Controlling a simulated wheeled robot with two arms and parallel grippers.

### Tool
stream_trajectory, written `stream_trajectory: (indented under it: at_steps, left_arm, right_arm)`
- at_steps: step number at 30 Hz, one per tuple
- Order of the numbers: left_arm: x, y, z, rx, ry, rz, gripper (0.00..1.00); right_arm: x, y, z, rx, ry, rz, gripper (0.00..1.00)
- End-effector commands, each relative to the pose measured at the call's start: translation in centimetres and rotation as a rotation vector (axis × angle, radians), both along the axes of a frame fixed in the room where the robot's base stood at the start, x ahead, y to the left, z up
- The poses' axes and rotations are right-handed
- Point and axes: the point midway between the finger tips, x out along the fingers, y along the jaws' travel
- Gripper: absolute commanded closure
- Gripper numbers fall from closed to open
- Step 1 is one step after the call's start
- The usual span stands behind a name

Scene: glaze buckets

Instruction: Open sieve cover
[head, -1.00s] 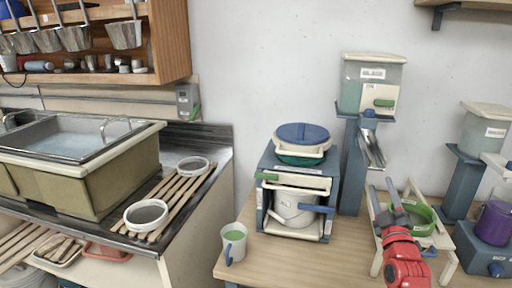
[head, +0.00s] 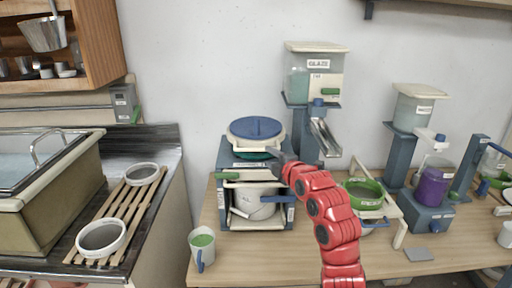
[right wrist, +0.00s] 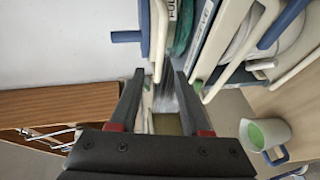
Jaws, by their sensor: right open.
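The sieve cover (head: 256,128) is a round blue lid with a raised grip across its top. It lies flat on the cream-rimmed sieve (head: 238,146), above a green bowl on the blue-grey stand (head: 228,158). The cover's edge and grip also show at the top of the right wrist view (right wrist: 146,32). My right gripper (head: 273,156) is at the right front side of the sieve, just below cover height. In the wrist view its fingers (right wrist: 153,75) are apart with nothing held between them, short of the cover. My left gripper is not in view.
A white pail (head: 255,204) sits inside the stand. A mug with green content (head: 202,242) stands at the front left. A glaze dispenser (head: 318,85) rises to the right, with a green sieve (head: 364,193) and purple container (head: 432,188) beyond.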

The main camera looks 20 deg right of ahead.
Motion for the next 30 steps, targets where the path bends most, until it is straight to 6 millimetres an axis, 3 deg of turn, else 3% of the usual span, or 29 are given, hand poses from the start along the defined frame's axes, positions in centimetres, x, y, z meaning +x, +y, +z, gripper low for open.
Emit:
stream_trajectory:
  at_steps: [15, 21, 30]
  left_arm:
    - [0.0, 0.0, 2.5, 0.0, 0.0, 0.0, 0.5]
    - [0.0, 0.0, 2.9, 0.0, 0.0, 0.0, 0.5]
    - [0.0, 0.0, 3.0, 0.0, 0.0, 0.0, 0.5]
  right_arm:
    - [7.8, 1.0, -1.4, 0.003, 0.001, 0.0, 0.53]
    - [9.4, 1.1, -1.6, 0.002, -0.001, 0.0, 0.53]
    - [10.0, 1.2, -1.9, 0.0, -0.001, -0.001, 0.53]
